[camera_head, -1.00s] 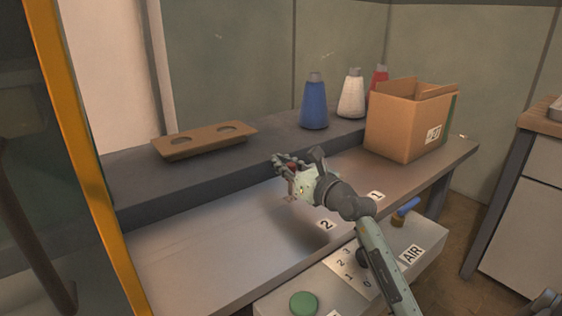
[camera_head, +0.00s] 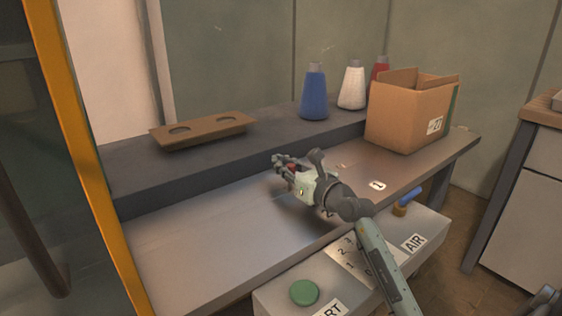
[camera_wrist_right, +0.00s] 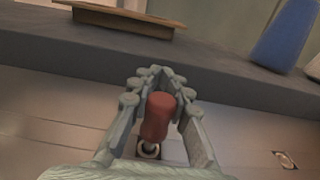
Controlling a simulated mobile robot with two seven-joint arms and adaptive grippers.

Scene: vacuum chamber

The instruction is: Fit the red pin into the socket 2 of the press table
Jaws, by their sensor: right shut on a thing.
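The red pin (camera_wrist_right: 157,117) stands between the fingers of my right gripper (camera_wrist_right: 150,85), which is shut on it. In the head view my right gripper (camera_head: 284,166) is low over the press table (camera_head: 190,245), and only a little red of the pin (camera_head: 293,169) shows. In the wrist view the pin's pale lower end meets a ringed socket (camera_wrist_right: 148,151); I cannot tell whether it is inside or just above. The label 2 is mostly hidden behind my right arm. The label 1 (camera_head: 377,185) lies to the right. My left gripper is not in view.
A raised shelf behind holds a brown two-hole tray (camera_head: 200,141), a blue bottle (camera_head: 314,95), a white bottle (camera_head: 352,92) and a red bottle (camera_head: 380,72). A cardboard box (camera_head: 400,120) stands at right. A control box with a green button (camera_head: 304,292) is in front.

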